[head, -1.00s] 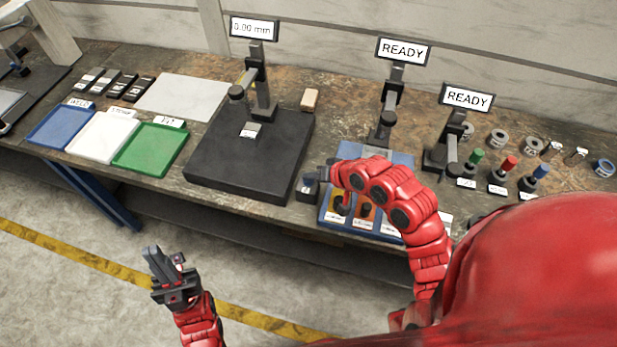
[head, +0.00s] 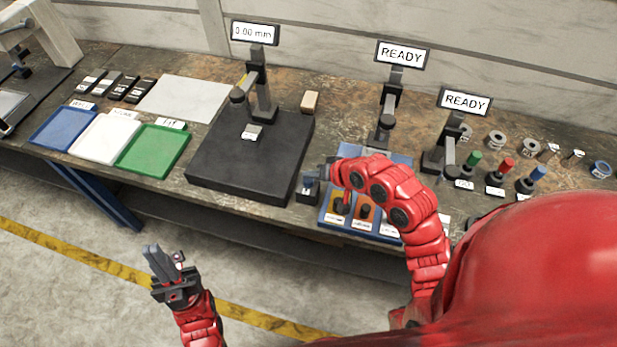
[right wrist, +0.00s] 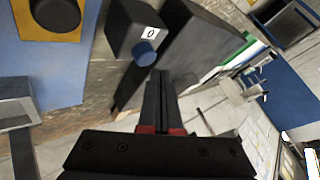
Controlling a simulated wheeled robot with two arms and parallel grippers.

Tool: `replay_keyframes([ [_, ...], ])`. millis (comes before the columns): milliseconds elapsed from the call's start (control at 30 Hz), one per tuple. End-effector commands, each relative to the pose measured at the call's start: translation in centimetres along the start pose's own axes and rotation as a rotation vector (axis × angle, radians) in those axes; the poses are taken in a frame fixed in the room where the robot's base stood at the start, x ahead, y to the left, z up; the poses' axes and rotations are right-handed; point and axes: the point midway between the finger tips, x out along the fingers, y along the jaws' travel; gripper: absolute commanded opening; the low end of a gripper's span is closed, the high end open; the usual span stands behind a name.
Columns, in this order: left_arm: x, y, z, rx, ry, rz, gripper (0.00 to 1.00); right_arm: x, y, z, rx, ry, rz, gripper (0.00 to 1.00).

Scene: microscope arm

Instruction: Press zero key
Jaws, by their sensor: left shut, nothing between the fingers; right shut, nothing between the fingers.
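The zero key is a small dark box (right wrist: 133,30) with a white "0" label and a round blue button (right wrist: 145,54), at the top of the right wrist view. In the head view the box (head: 307,190) stands at the table's front edge, right of the black gauge base. My right gripper (right wrist: 160,76) is shut and empty, its tips just below the blue button in the right wrist view; I cannot tell whether they touch it. My left gripper (head: 155,250) is shut and empty, in front of the table. The gauge display (head: 254,33) reads 0.00 mm.
The black gauge base (head: 245,165) with its column stands left of the box. A blue fixture board (head: 325,213) lies right of it, under my right arm. Blue, white and green trays (head: 152,150) are at the left. Two READY displays (head: 401,54) stand behind.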

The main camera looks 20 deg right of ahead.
Motion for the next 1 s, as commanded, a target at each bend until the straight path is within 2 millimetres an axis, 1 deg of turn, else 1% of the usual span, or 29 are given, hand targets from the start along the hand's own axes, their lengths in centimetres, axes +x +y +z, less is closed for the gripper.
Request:
replay_keyframes([
  [167, 0.0, 0.0, 0.0, 0.0, 0.0, 0.0, 0.0, 0.0, 0.0, 0.0, 0.0, 0.0, 0.0, 0.0],
  [267, 0.3, 0.0, -0.1, 0.0, 0.0, 0.0, 0.0, -0.3, -0.2, -0.2, 0.0, 0.001, -0.001, 0.0],
  [733, 3.9, -0.2, -0.7, 0.0, 0.0, 0.0, 0.0, -3.4, -2.5, -2.5, 0.0, 0.003, -0.002, 0.0],
  [1000, 3.9, -0.2, -0.7, 0.0, 0.0, 0.0, 0.0, -3.5, -2.5, -2.5, 0.0, 0.001, -0.001, 0.0],
])
